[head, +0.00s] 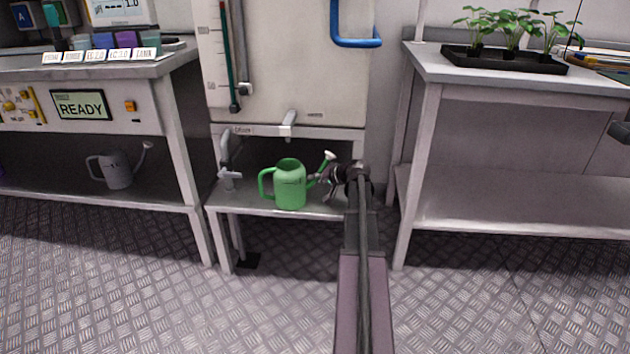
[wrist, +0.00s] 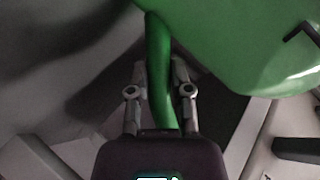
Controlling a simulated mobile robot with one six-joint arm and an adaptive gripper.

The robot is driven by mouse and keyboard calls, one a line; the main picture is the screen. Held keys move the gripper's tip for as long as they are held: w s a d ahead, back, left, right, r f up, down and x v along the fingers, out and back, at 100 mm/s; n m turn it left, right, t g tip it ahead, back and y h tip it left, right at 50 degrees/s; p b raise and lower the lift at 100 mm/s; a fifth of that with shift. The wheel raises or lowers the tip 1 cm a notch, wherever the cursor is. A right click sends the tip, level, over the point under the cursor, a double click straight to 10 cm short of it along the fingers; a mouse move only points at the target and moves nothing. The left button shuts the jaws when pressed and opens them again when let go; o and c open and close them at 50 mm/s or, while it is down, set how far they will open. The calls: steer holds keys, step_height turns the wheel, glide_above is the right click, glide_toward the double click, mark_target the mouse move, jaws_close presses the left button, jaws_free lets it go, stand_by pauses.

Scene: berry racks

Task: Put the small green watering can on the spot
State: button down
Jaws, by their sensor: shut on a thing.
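The small green watering can (head: 290,187) is upright at the low metal stand (head: 237,203) under the white tank. Its handle faces left and its spout, with a pale rose, points right. My gripper (head: 323,180) is at the can's right side, shut on the spout. In the wrist view a green tube (wrist: 159,75) runs between the two fingers, with the can's body (wrist: 245,45) at the upper right. I cannot tell whether the can's base touches the stand. No marked spot can be made out.
A tap (head: 289,124) hangs from the tank above the can. A grey watering can (head: 115,170) stands on the left bench's lower shelf. The right bench (head: 520,198) has a bare lower shelf, with a plant tray (head: 500,62) on top. The floor in front is clear.

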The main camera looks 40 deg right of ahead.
steer(key=shift+c, duration=2.3)
jaws_free()
steer(key=shift+s, duration=0.15)
